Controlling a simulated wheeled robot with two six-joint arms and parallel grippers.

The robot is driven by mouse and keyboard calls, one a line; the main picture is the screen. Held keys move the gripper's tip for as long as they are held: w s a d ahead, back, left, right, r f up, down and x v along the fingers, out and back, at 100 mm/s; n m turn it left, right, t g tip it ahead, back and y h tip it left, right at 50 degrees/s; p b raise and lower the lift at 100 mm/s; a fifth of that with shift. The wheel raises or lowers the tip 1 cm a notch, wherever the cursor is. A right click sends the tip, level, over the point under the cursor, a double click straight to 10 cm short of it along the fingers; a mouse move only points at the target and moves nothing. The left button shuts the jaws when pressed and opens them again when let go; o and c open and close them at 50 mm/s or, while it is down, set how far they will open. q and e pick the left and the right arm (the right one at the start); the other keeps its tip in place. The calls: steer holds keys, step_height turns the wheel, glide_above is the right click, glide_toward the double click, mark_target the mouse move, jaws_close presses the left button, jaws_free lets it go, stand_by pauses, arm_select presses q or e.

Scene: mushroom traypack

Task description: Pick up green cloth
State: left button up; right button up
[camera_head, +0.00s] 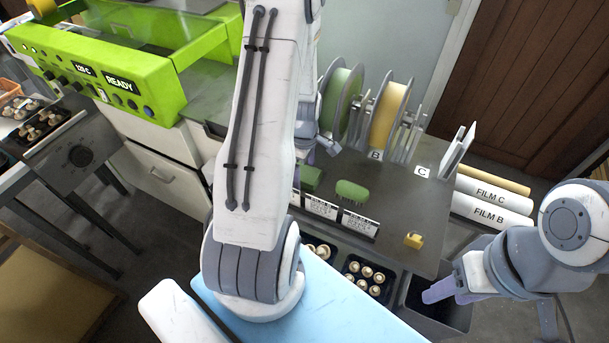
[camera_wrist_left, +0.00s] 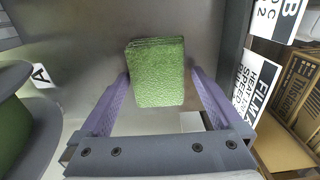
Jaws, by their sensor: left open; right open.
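The green cloth is a folded, textured block on the grey worktop, partly hidden by my left arm in the head view (camera_head: 311,179). My right gripper (camera_head: 440,290) is open at the right, over a dark bin, away from the cloth.
A green brush (camera_head: 351,190) and a yellow block (camera_head: 413,240) lie on the worktop. Film rolls (camera_head: 386,115) stand behind. Label placards (camera_head: 360,224) line the front edge, close to the left gripper in the wrist view. Mushroom trays (camera_head: 366,276) sit below.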

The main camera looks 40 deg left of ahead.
mark_target(307, 174)
arm_select(q)
steer(key=c, duration=1.2)
steer(key=shift+r, duration=0.4)
steer(key=r, duration=0.2)
steer(key=d+r, duration=0.1)
steer(key=shift+r, duration=0.4)
steer(key=d+r, duration=0.2)
steer(key=d, duration=0.1)
steer(key=d+r, duration=0.2)
steer(key=d, duration=0.2)
steer(key=d+r+b, duration=0.1)
steer(key=d+r, duration=0.1)
steer(key=d, duration=0.1)
steer(key=shift+s+d+r, duration=0.1)
steer(key=shift+d+r, duration=0.05)
steer(key=shift+d, duration=0.25)
